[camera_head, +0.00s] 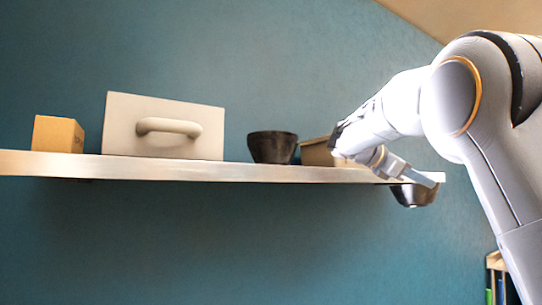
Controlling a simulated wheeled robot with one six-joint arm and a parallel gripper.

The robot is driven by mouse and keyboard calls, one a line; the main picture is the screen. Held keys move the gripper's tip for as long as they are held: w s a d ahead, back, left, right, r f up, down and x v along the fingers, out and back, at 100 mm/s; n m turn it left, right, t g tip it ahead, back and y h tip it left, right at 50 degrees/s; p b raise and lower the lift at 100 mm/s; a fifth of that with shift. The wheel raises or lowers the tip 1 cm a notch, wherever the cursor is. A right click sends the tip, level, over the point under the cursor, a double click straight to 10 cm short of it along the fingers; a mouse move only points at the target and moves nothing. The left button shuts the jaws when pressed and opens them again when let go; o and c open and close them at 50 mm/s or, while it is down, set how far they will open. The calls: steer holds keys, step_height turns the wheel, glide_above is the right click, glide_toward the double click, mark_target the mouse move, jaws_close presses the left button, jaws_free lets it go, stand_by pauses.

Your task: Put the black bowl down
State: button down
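A black bowl (413,196) hangs at the fingertips of my gripper (412,180), at the right end of the shelf in the head view. My gripper appears shut on the bowl's rim; the exact grip is small and partly hidden. The bowl looks roughly upright and shows lower than the shelf's top surface in the picture. A second black bowl (272,147) stands upright on the shelf, left of my gripper.
The long wall shelf (200,172) carries a small tan box (58,134), a grey float with a handle (163,126) and a brown box (318,152) partly behind my arm. A wooden rack (496,278) shows at lower right.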

steer(key=s+a+r+n+t+y+p, duration=0.1)
steer(key=s+a+r+n+t, duration=0.15)
steer(key=a+r, duration=0.5)
steer(key=s+a+r+n+t+y+p, duration=0.1)
steer(key=a+r+n+t+y, duration=0.3)
steer(key=r, duration=0.7)
steer(key=w+a+r+n+t+y, duration=0.1)
steer(key=a+r+n+t+y, duration=0.2)
steer(key=a, duration=0.9)
steer(key=w+a+r+n+y, duration=0.2)
steer(key=a+r+n+y, duration=0.15)
steer(key=a, duration=0.75)
step_height(320, 180, down, 9)
steer(key=shift+s, duration=0.1)
steer(key=c, duration=2)
jaws_free()
steer(key=shift+f, duration=0.1)
